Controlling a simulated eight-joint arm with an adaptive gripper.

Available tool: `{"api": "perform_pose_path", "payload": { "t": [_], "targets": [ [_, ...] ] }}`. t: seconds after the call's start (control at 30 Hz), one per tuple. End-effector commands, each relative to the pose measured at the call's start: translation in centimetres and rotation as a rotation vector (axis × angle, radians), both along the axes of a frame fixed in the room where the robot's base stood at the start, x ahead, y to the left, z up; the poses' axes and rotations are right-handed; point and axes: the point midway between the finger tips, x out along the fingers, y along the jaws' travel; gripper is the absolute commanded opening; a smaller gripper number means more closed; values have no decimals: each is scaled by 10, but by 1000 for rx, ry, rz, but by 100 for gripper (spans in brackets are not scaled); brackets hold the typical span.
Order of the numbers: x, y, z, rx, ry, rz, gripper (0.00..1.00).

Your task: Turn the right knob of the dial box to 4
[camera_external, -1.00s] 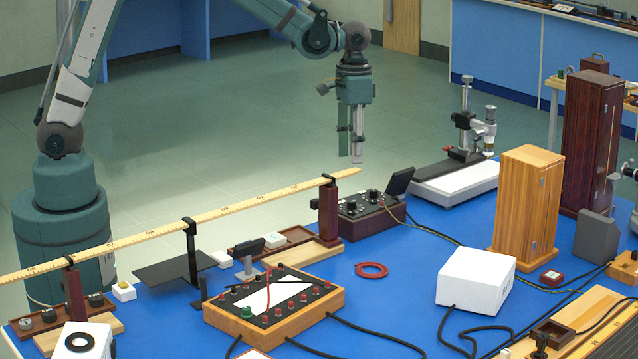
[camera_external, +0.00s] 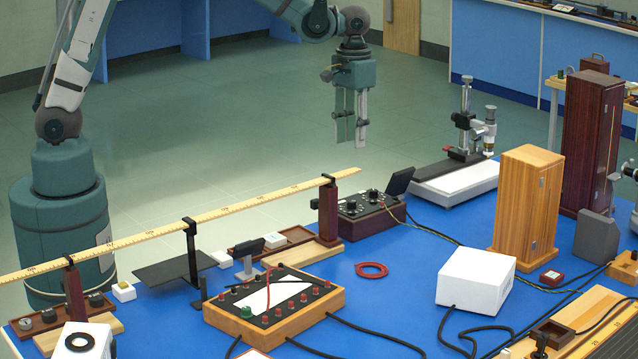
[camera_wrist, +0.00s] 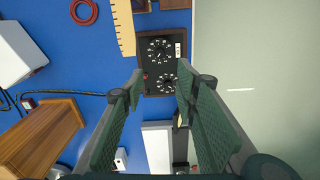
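The dial box (camera_external: 383,218) is a dark reddish box with a black top, standing at the table's back edge beside the ruler's right post. Its left knob (camera_external: 351,206) and right knob (camera_external: 373,195) are black. In the wrist view the dial box (camera_wrist: 148,40) shows two dials with white marks; the left knob (camera_wrist: 160,49) is the upper one, the right knob (camera_wrist: 165,82) the lower. Their settings are too small to read. My gripper (camera_external: 352,143) is open and empty, pointing down well above the box. In the wrist view its fingers (camera_wrist: 160,88) stand either side of the right knob.
A black lid-like panel (camera_external: 399,181) rises at the box's right end. The microscope's white base (camera_external: 455,184) stands to the right. A red ring (camera_external: 371,264) and white box (camera_external: 476,281) lie in front.

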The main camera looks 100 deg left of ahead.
Motion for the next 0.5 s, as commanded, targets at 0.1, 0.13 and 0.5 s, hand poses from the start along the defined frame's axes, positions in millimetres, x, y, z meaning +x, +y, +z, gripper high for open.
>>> {"api": "perform_pose_path", "payload": {
  "t": [0.1,0.13,0.5],
  "targets": [
    [0,0,3,0,0,61,30],
    [0,0,3,0,0,76,30],
    [0,0,-62,0,0,72,30]
  ]
}}
